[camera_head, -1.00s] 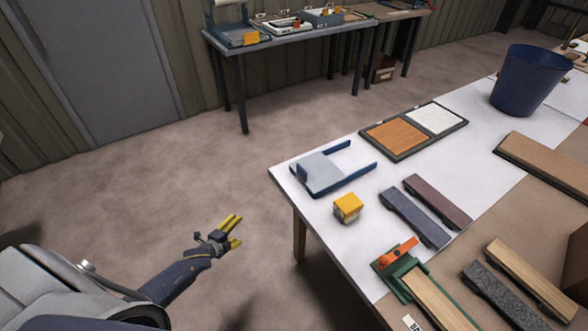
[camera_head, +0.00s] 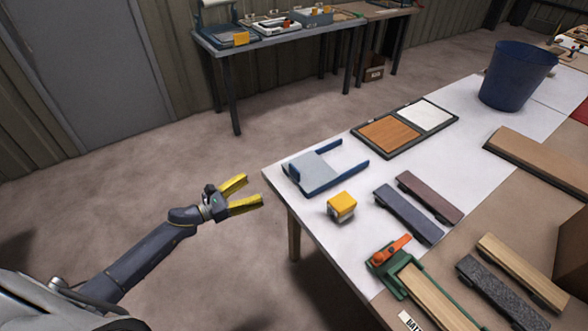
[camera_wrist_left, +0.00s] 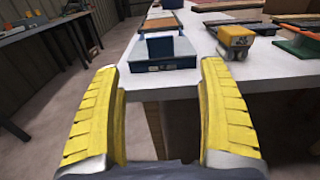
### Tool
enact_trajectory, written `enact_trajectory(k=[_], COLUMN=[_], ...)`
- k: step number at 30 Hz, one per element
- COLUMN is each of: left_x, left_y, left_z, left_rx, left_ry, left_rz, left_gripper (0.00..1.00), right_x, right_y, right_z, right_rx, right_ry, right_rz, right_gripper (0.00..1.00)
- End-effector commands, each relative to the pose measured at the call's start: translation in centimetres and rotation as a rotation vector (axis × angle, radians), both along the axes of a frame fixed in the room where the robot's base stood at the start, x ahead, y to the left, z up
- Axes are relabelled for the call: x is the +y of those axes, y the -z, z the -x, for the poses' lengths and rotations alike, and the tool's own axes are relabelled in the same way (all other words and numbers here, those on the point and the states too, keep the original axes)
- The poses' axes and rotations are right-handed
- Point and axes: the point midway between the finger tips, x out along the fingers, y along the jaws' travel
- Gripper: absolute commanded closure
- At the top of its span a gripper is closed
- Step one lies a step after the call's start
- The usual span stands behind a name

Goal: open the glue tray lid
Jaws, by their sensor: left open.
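A blue tray with a pale grey flat plate (camera_head: 313,171) between two blue side rails lies near the left corner of the white table. I take it for the glue tray with its lid, but no label is readable. In the left wrist view its blue front (camera_wrist_left: 170,62) faces me, with a small upright tab. My left gripper (camera_head: 254,190) is open and empty, off the table's left edge and short of the tray. Its yellow fingers frame the tray in the left wrist view. My right gripper is not in view.
A yellow-topped block (camera_head: 341,206) stands close to the tray. A black frame with orange and white panels (camera_head: 404,127) lies behind it. A green clamp (camera_head: 383,262), several bars and a blue bucket (camera_head: 516,75) occupy the table. The floor on the left is free.

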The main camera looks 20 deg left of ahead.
Motion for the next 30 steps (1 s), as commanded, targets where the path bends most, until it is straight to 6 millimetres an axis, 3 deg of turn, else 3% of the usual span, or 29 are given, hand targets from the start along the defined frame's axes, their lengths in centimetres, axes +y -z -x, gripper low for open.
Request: enact_trajectory(k=[5,21,30], left_x=[-1.1,-7.2,-9.8], left_y=[0.0,-0.1,0.0], left_z=[-1.3,-8.8,-11.9], left_rx=[-0.005,-0.003,-0.002], left_ry=[-0.001,-0.002,-0.002], left_rz=[-0.003,-0.002,-0.002], left_gripper=[0.24,0.24,0.24], right_x=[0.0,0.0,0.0], right_y=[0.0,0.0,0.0], right_z=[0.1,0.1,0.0], right_rx=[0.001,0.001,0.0], right_ry=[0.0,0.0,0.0], right_rz=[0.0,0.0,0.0], right_gripper=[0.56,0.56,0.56])
